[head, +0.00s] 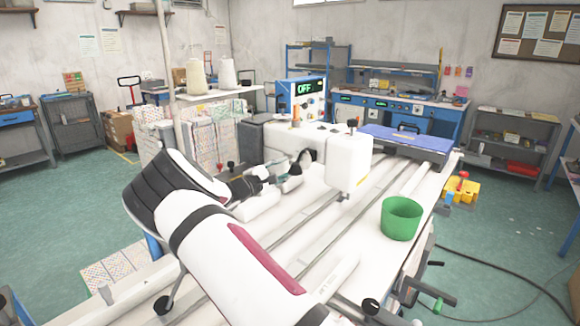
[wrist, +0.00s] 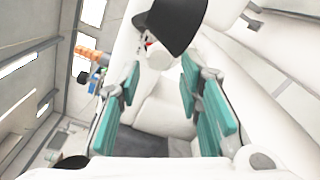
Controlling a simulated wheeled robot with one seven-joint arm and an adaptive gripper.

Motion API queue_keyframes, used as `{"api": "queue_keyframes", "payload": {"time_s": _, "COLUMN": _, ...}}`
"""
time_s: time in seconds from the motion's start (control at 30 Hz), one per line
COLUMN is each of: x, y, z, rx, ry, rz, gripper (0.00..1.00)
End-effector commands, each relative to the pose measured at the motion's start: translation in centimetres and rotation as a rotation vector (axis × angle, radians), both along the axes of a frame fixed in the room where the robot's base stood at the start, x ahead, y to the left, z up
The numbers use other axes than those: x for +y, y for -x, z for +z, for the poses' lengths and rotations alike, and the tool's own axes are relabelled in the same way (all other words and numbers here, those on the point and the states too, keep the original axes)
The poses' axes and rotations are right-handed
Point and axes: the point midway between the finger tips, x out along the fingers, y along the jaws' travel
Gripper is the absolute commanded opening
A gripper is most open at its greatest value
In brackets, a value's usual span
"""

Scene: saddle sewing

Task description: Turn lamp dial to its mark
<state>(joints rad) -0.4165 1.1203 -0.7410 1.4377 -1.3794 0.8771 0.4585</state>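A white sewing machine (head: 345,160) stands on the long pale bench in the head view. A small dark lamp-like part (head: 307,157) sits on its near side. In the wrist view a black cone, probably the lamp shade (wrist: 172,20), is at the top. A pale round knob, possibly the dial (wrist: 158,56), with a small red mark above it, is just below the shade. My gripper (wrist: 162,100) has its teal fingers wide apart, with the knob beyond the gap. I cannot read the dial's angle.
A green bucket (head: 402,218) stands on the bench's right side. Rails (head: 330,215) run along the bench. Thread cones (head: 227,74) stand behind. Orange and blue parts (wrist: 92,58) lie left of the fingers.

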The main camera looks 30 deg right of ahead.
Motion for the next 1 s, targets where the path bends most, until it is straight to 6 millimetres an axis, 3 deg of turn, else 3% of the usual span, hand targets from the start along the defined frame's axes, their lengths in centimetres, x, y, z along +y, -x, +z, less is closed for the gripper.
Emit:
{"api": "queue_keyframes", "payload": {"time_s": 0.2, "x": 4.2, "y": 1.5, "z": 0.0, "rx": 0.000, "ry": -0.001, "rz": 0.002, "gripper": 0.33}}
{"api": "queue_keyframes", "payload": {"time_s": 0.4, "x": 6.3, "y": 2.3, "z": 0.0, "rx": -0.001, "ry": -0.001, "rz": 0.000, "gripper": 0.33}}
{"api": "queue_keyframes", "payload": {"time_s": 0.8, "x": 6.9, "y": 2.5, "z": 0.0, "rx": -0.001, "ry": -0.001, "rz": 0.000, "gripper": 0.33}}
{"api": "queue_keyframes", "payload": {"time_s": 1.0, "x": 6.1, "y": 2.9, "z": -0.2, "rx": -0.043, "ry": -0.017, "rz": -0.023, "gripper": 0.33}}
